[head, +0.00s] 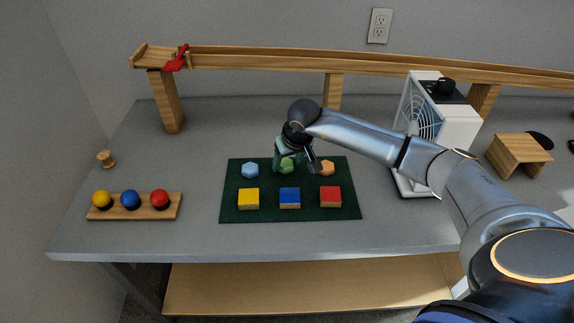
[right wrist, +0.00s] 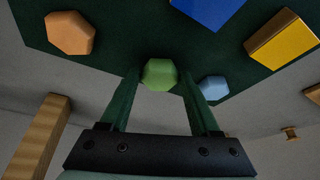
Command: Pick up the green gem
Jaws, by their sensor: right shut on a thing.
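The green gem (head: 287,166) is a faceted piece at the back middle of the dark green mat (head: 266,175). My right gripper (head: 284,158) reaches down over it from behind. In the right wrist view the green gem (right wrist: 159,75) sits between the two fingertips, and the gripper is shut on it. I cannot tell whether the gem touches the mat. A blue gem (head: 250,170) is to its left and an orange gem (head: 327,168) to its right. My left gripper is not in view.
A yellow block (head: 248,198), a blue block (head: 290,198) and a red block (head: 330,196) line the mat's front. A wooden tray (head: 175,206) with three balls is at left. A white fan heater (head: 455,125) stands at right. A wooden ramp (head: 260,57) runs along the back.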

